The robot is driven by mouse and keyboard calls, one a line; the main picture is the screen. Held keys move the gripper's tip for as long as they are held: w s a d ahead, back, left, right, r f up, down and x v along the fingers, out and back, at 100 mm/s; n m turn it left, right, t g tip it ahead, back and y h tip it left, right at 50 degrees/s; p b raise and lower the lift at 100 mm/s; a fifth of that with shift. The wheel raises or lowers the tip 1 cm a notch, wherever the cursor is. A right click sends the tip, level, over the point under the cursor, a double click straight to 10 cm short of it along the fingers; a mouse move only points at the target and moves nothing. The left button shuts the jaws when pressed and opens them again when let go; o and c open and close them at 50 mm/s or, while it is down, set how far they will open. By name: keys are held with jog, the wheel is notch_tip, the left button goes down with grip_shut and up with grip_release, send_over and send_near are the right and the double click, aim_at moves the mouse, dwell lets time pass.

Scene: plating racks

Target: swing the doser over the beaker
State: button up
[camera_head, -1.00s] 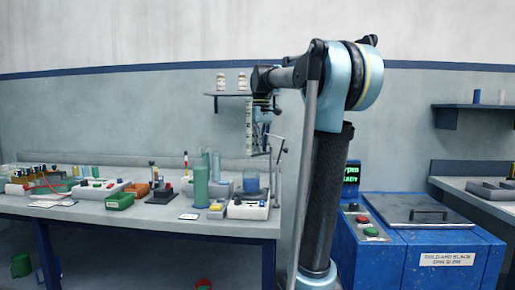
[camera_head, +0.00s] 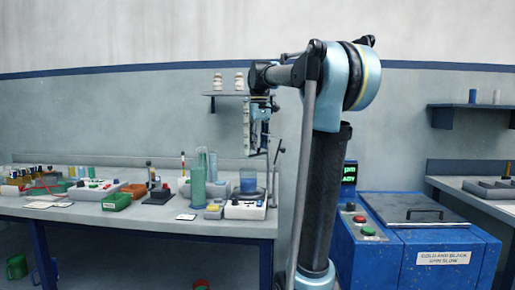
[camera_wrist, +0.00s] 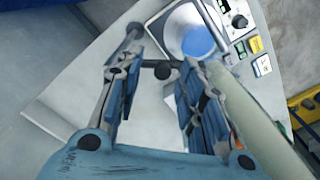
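The beaker (camera_head: 248,181) with blue liquid stands on a white stirrer unit (camera_head: 245,211) at the table's right end; it also shows in the wrist view (camera_wrist: 198,42). A metal stand with dark knobs (camera_head: 280,150) rises right of it. A pale graduated tube (camera_head: 247,130) hangs above the beaker and shows large in the wrist view (camera_wrist: 262,125); it looks like part of the doser. My gripper (camera_head: 262,152) is above the stirrer, pointing down, fingers apart. In the wrist view, a bar with a dark ball (camera_wrist: 162,70) lies near the fingertips (camera_wrist: 155,45); contact is unclear.
Tall green cylinders (camera_head: 198,183), a green tray (camera_head: 116,201) and several small items crowd the table to the left. A wall shelf (camera_head: 226,94) with two jars is behind my gripper. A blue machine (camera_head: 400,240) stands right of my arm.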

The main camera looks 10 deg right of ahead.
notch_tip(320, 180, up, 11)
dwell(0.4)
jog(key=shift+w+f, duration=0.1)
